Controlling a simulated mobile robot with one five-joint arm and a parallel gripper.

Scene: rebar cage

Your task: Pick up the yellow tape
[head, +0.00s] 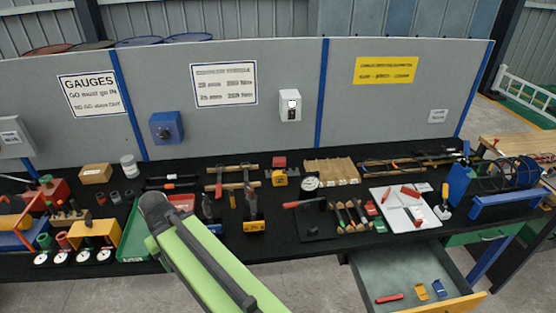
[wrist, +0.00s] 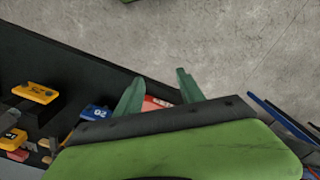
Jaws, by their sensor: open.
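What seems to be the same tape, a yellow block with a dark mark (wrist: 12,140), is at the left edge of the wrist view, partly cut off. My gripper (wrist: 158,78) is open and empty, its two green fingers apart above the bench edge. The tape lies outside the fingers, well to their left in the wrist view. In the head view my green arm reaches over the bench front, left of the tape; the fingers cannot be made out there.
A yellow-based tool (head: 255,226) stands nearer the bench front than the tape; its base also shows in the wrist view (wrist: 35,92). A blue piece marked 20 (wrist: 95,112) lies near the fingers. An open drawer (head: 382,270) juts out at right. The floor in front is clear.

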